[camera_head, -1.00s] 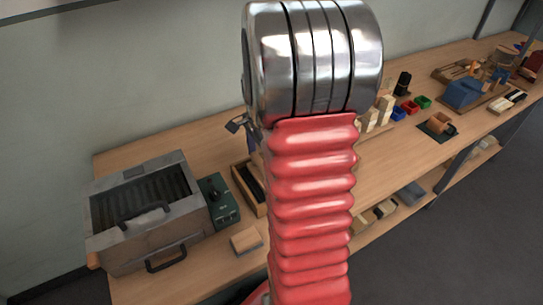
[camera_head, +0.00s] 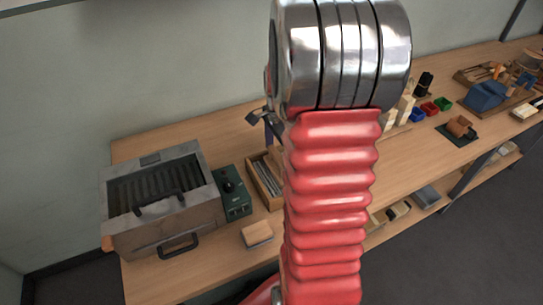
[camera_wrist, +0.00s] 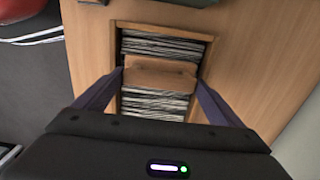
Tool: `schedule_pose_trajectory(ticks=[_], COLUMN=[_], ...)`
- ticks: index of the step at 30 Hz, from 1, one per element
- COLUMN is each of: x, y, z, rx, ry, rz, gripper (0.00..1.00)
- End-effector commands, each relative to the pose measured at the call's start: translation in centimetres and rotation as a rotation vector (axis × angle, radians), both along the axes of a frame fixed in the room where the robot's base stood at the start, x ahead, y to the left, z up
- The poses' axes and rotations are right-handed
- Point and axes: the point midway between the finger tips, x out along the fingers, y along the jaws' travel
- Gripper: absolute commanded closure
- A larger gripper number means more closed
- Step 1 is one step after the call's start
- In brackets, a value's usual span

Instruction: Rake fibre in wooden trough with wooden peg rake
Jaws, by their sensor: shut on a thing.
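The wooden trough (camera_wrist: 160,27) lies below my gripper in the wrist view, with grey-white strands of fibre (camera_wrist: 152,103) showing on both sides of the rake. The brown wooden rake (camera_wrist: 160,76) lies across the trough; its pegs are hidden beneath it. My gripper (camera_wrist: 161,72) is shut on the rake, one dark finger at each end. I cannot tell whether the pegs touch the fibre. In the head view the trough (camera_head: 257,186) stands partly behind my red arm, and my gripper (camera_head: 268,128) is mostly hidden there.
A grey metal box with slats (camera_head: 205,205) and a green control box (camera_head: 233,192) stand left of the trough. A small wooden block (camera_head: 257,235) lies near the bench's front edge. Red, blue and green bins (camera_head: 430,108) and other items stand farther right.

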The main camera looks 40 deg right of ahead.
Motion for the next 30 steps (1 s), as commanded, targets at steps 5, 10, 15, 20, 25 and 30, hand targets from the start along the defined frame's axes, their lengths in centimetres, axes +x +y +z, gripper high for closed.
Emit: schedule_pose_trajectory(ticks=[5,10,15,20,25,30], x=[-0.6,-1.1,-1.7,-2.2,-2.7,-3.3], y=[-2.0,-3.8,-5.7,-7.4,-9.3,-11.1], z=[0.0,0.0,0.0,0.0,0.0,0.0], rx=[0.0,0.0,0.0,0.0,0.0,0.0], ry=[0.0,0.001,-0.001,0.0,0.0,0.0], rz=[-0.002,-0.002,-0.003,-0.003,-0.003,-0.003], gripper=[0.49,0.49,0.49,0.49,0.49,0.49])
